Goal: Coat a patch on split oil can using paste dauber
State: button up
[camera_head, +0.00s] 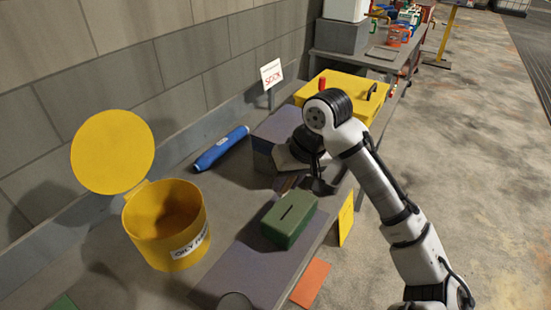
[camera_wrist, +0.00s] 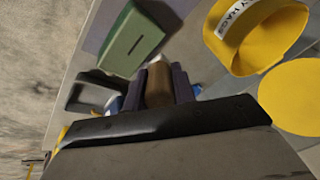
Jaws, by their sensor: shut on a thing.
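A green box-shaped can (camera_head: 289,219) with a dark slit in its top sits on a grey-purple mat (camera_head: 235,272); I take it for the split oil can. It also shows in the wrist view (camera_wrist: 133,38), upper left. My gripper (camera_head: 290,184) is just behind the can in the head view, apart from it as far as I can tell. In the wrist view its fingers (camera_wrist: 159,84) are shut on a brown piece (camera_wrist: 158,88), which looks like the paste dauber's handle. The dauber's working end is hidden. No paste shows on the visible can faces.
A yellow bin (camera_head: 165,225) with its round lid (camera_head: 112,151) open stands left of the mat. A blue roll (camera_head: 221,148) lies near the wall. A purple-grey block (camera_head: 274,135) and a yellow box (camera_head: 345,92) stand behind. An orange sheet (camera_head: 310,283) is at the front edge.

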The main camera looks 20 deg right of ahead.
aim_at(285, 192)
jog(key=shift+w, duration=0.5)
jog(key=shift+s+f+b, duration=0.15)
jog(key=shift+f+b, duration=0.75)
jog(key=shift+b, duration=0.05)
notch_tip(285, 192, down, 3)
jog(key=b, duration=0.2)
jog(key=shift+b, duration=0.3)
